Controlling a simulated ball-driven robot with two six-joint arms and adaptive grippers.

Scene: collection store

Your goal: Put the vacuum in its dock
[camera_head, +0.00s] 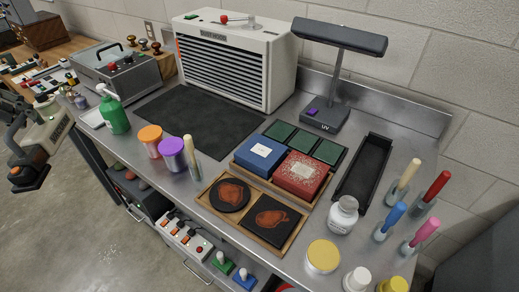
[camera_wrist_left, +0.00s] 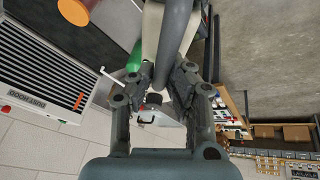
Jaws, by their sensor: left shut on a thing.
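The vacuum (camera_head: 48,132), a hand-held thing with a pale beige body and dark ends, is at the left edge of the head view, beyond the bench's front edge and above the floor. My left gripper (camera_head: 18,112) is shut on it, partly cut off by the picture edge. In the left wrist view a grey handle (camera_wrist_left: 178,35) runs between the fingers of my left gripper (camera_wrist_left: 163,85). A long black open tray (camera_head: 362,168), possibly the dock, lies empty at the bench's right rear. My right gripper is not in view.
The steel bench holds a green spray bottle (camera_head: 114,116), orange and purple jars (camera_head: 172,154), a black mat (camera_head: 200,118), blue and red boxes (camera_head: 299,174), a UV lamp (camera_head: 330,112) and a vented machine (camera_head: 235,58). A white jar (camera_head: 342,215) and upright coloured handles (camera_head: 432,190) crowd the tray's front and right.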

